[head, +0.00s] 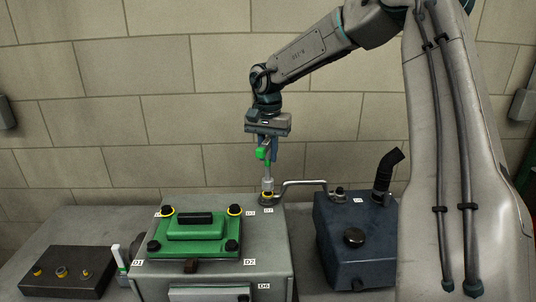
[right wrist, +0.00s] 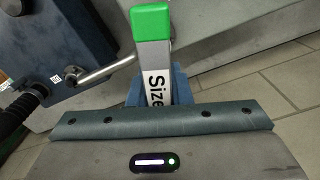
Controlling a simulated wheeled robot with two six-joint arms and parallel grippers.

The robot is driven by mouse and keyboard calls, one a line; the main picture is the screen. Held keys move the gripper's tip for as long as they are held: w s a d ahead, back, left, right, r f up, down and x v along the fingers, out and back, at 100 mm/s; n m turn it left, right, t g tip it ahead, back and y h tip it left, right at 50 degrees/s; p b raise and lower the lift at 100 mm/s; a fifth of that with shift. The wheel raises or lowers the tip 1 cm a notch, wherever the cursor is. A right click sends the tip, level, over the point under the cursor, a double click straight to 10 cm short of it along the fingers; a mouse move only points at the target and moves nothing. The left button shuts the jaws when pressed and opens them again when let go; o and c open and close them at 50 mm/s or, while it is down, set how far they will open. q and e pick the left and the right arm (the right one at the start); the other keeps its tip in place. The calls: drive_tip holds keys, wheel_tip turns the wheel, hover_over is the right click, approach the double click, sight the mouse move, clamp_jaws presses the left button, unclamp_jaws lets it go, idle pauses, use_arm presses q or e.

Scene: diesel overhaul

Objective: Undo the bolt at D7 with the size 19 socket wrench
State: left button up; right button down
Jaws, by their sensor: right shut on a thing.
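My right gripper (head: 266,150) is above the engine block, shut on the socket wrench (head: 268,184), which hangs upright with a green part at its top. In the right wrist view the wrench's handle (right wrist: 155,60) shows a green cap and the word "Size"; its number is hidden. The wrench's lower end stands at the D7 bolt (head: 267,198), which has a yellow ring at the left end of a metal pipe. It appears to touch the bolt, but I cannot tell whether the socket is fully seated. The D7 label (head: 268,210) is just below. My left gripper is out of view.
The pipe (head: 303,183) runs right to a dark blue tank (head: 350,240) with a black hose (head: 386,172). A green cover (head: 196,227) with several bolts sits on the grey block (head: 210,274). A dark tray (head: 62,288) with bolts is at the left.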

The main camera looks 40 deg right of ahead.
drive_tip(key=m+b, duration=0.2)
drive_tip(key=m, duration=0.2)
drive_tip(key=shift+f, duration=0.1)
drive_tip(key=m+b, duration=0.2)
drive_tip(key=m, duration=0.2)
drive_tip(key=shift+m, duration=1.2)
drive_tip(key=m, duration=0.3)
drive_tip(key=shift+s+a+m, duration=0.1)
drive_tip(key=shift+m, duration=0.3)
drive_tip(key=m, duration=0.9)
drive_tip(key=shift+s, duration=0.1)
drive_tip(key=m, duration=0.4)
drive_tip(key=shift+a+m, duration=0.1)
drive_tip(key=shift+m, duration=0.2)
drive_tip(key=m, duration=0.4)
drive_tip(key=shift+b, duration=0.3)
